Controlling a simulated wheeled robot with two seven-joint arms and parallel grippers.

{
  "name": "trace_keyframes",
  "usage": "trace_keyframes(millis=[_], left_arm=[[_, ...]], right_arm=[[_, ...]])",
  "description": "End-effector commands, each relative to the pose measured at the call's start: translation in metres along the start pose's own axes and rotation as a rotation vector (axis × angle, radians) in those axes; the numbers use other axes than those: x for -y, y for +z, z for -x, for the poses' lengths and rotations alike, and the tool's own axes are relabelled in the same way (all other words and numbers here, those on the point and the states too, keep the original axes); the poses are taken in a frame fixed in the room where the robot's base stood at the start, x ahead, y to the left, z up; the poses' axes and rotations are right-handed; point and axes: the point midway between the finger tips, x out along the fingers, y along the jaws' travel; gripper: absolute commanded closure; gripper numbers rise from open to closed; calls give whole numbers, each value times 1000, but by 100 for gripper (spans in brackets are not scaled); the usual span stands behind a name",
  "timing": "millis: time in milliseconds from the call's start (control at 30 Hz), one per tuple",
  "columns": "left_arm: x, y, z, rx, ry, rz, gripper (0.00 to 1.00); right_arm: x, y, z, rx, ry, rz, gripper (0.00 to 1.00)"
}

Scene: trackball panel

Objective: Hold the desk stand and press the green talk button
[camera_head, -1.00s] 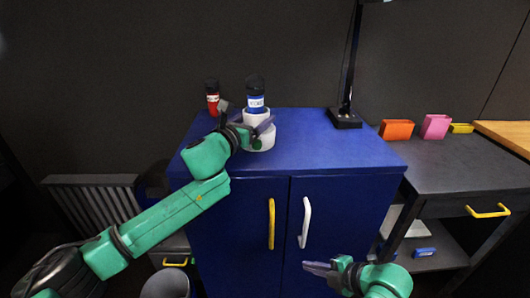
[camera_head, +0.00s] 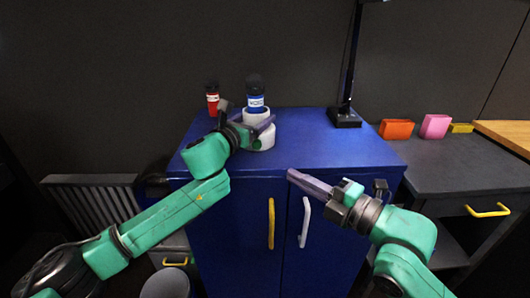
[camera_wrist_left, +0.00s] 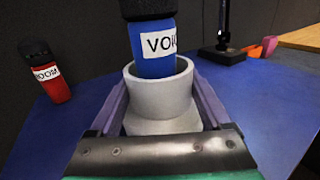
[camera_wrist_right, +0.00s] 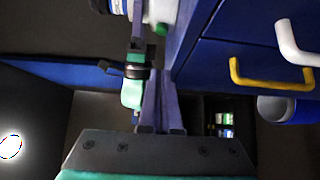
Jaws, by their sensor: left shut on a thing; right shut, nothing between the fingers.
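The desk stand (camera_head: 262,136) is a pale stepped cylinder on the blue cabinet top. A blue microphone (camera_head: 256,97) with a black head stands in it; its label is partly readable in the left wrist view (camera_wrist_left: 155,45). My left gripper (camera_head: 262,128) is shut on the stand, with one finger on each side of its upper part (camera_wrist_left: 160,97). The green talk button (camera_head: 257,145) shows low on the stand's front; it also shows in the right wrist view (camera_wrist_right: 160,29). My right gripper (camera_head: 292,175) is shut and empty, in front of the cabinet's top edge, apart from the stand.
A red microphone (camera_head: 212,102) stands at the cabinet's back left. A black lamp (camera_head: 345,117) stands at the back right. The cabinet (camera_head: 340,152) has a clear top right of the stand. Its doors have a yellow handle (camera_head: 271,224) and a white handle (camera_head: 305,222).

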Motion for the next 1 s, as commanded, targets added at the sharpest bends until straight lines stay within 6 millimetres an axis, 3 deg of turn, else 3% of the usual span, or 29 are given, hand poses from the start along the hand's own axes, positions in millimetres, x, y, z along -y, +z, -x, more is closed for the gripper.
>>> trace_keyframes(millis=[133, 500, 700, 1000], left_arm=[[0, 0, 0, 0, 0, 0, 62], [0, 0, 0, 0, 0, 0, 62], [0, 0, 0, 0, 0, 0, 62], [0, 0, 0, -1, 0, 0, 62]], right_arm=[[-3, -4, -19, -10, 8, -5, 100], [-2, 1, -99, -8, 0, -1, 100], [-1, 21, -118, -8, -1, 1, 100], [0, 25, -121, -8, -2, 0, 100]])
